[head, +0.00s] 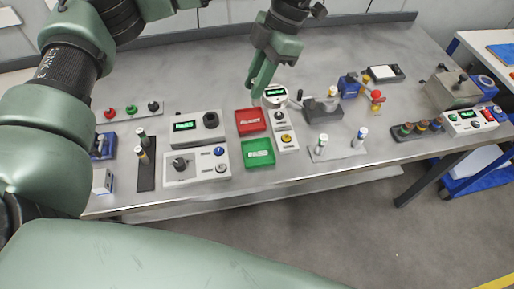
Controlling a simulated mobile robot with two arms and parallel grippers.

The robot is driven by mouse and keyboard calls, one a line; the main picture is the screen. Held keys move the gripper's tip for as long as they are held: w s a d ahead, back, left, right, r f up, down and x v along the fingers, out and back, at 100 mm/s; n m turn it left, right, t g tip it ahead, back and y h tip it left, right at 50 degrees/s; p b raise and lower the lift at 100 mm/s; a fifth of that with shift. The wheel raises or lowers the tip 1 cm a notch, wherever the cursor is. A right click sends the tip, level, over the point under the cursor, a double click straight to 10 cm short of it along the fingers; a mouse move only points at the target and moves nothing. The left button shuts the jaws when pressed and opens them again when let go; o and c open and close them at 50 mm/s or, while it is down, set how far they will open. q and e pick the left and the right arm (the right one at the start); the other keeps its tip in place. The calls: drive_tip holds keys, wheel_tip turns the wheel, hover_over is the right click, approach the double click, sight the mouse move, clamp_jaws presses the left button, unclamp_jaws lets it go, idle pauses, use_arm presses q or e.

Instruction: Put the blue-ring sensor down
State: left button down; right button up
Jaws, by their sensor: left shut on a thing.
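My left gripper (262,84) is held above the back middle of the bench, with its green fingers pointing down. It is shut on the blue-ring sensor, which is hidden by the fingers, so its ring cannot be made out. The fingertips show just behind the red tray (250,121) and beside a round white gauge (275,93). My right gripper is not in view.
A green tray (258,152) lies in front of the red one. A grey display unit (197,131) stands left of them. A plate (337,150) to the right carries green-topped and blue-topped pegs. Bare bench shows behind the trays and along the front right.

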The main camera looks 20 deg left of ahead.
use_arm(q)
drive_tip(key=f, duration=0.6)
drive_tip(key=f+p, duration=0.1)
drive_tip(key=f, duration=0.6)
drive_tip(key=f+p, duration=0.1)
drive_tip(key=f, duration=0.6)
drive_tip(key=shift+s+d, duration=0.2)
drive_tip(key=shift+d, duration=0.1)
drive_tip(key=shift+f, duration=0.25)
drive_tip(key=c, duration=1.3)
unclamp_jaws()
drive_tip(key=shift+r, duration=0.1)
